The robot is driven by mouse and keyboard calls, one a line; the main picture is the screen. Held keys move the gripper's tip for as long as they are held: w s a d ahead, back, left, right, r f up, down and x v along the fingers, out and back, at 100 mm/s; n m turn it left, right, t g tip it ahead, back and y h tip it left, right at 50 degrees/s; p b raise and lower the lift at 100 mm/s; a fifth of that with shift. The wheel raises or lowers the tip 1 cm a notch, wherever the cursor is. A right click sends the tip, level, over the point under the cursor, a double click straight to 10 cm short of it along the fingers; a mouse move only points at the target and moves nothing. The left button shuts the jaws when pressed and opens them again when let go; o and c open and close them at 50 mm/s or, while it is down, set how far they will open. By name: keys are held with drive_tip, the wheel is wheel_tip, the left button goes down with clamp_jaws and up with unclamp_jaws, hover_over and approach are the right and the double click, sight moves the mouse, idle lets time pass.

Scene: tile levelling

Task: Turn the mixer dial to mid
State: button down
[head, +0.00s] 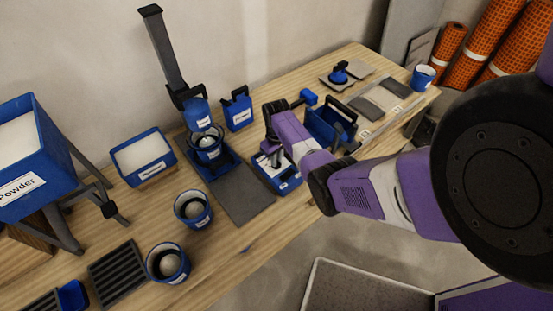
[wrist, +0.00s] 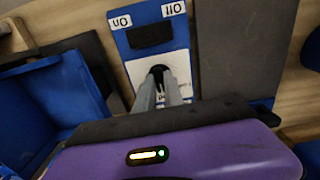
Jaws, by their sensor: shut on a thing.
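The blue mixer control box (head: 289,182) sits on the bench below my gripper (head: 273,157). In the wrist view its blue panel (wrist: 120,40) carries upside-down On and Off labels and a black rocker switch (wrist: 150,35). Below the switch is a white dial plate (wrist: 180,62). My gripper (wrist: 160,82) is shut on the dark mixer dial (wrist: 158,71) at this plate. The fingers hide most of the dial, and I cannot read its setting.
A dark grey mat (head: 240,190) lies left of the control box. A blue tote (head: 325,130) stands close on its right. Two buckets (head: 193,208) (head: 168,263) stand at the front left. Tiles (head: 375,103) and a suction cup (head: 339,74) lie farther right.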

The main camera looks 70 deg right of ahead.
idle(0.4)
drive_tip(key=c, duration=1.4)
unclamp_jaws()
drive_tip(key=shift+c, duration=0.2)
drive_tip(key=shift+r, duration=3.9)
